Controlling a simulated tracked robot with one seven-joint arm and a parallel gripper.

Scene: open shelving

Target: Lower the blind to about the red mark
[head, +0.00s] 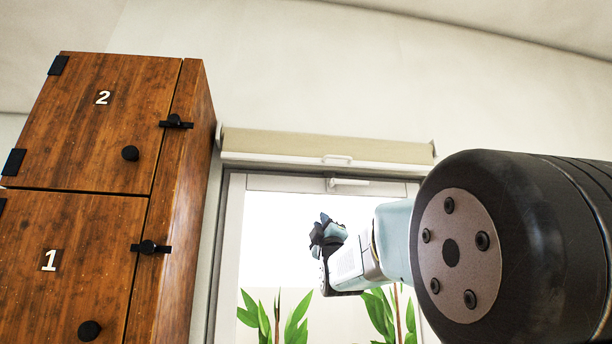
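The beige blind (290,143) is rolled up at the top of the window, with its white bottom bar just above the window frame. A small white pull handle (337,159) sits in the middle of that bar. My gripper (326,219) is in front of the window glass, below the blind and its handle and apart from both. Its dark fingers point up, but they are small and seen at an angle, so I cannot tell whether they are open or shut. I see no red mark in this view.
The window frame (232,215) has a white handle (348,183) on its top rail, just below the blind. A wooden cabinet (170,225) with doors numbered 1 and 2 stands at left. Green plants (285,318) show low through the window. My arm covers the lower right.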

